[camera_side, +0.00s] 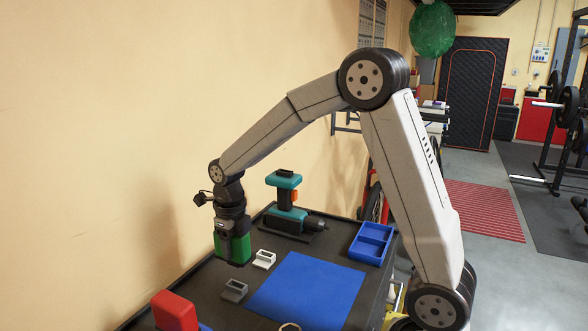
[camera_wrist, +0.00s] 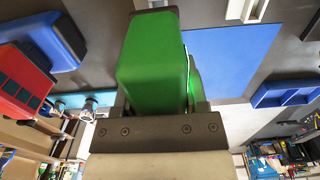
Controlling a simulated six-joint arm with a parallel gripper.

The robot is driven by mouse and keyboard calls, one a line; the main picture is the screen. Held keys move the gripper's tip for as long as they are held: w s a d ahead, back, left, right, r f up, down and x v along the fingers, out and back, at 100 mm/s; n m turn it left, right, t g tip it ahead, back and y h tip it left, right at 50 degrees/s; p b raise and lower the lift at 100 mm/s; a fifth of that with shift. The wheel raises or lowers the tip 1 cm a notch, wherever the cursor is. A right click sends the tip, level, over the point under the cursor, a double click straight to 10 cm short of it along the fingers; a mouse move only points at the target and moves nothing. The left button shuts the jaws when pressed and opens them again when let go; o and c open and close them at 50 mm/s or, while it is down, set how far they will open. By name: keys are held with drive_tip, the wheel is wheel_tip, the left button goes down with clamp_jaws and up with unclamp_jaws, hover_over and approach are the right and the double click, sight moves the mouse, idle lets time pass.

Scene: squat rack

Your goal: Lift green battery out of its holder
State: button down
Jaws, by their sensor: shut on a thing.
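The green battery (camera_side: 236,249) hangs upright below my gripper (camera_side: 231,233), at the left of the work table. My gripper is shut on it. In the wrist view the green battery (camera_wrist: 148,65) fills the space between the fingers (camera_wrist: 160,105). No holder shows around its lower part in the side view. I cannot tell how high its bottom is above the table. A small white holder (camera_side: 264,260) stands just right of it, and a grey holder (camera_side: 234,291) stands nearer the camera. Both look empty.
A teal drill (camera_side: 285,198) stands behind on the dark table. A blue mat (camera_side: 305,292) lies in the middle, clear. A blue compartment tray (camera_side: 372,243) is at the right. A red block (camera_side: 175,312) stands at the front left; a red object (camera_wrist: 22,88) shows in the wrist view.

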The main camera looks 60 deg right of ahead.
drive_tip(key=shift+r, duration=1.6)
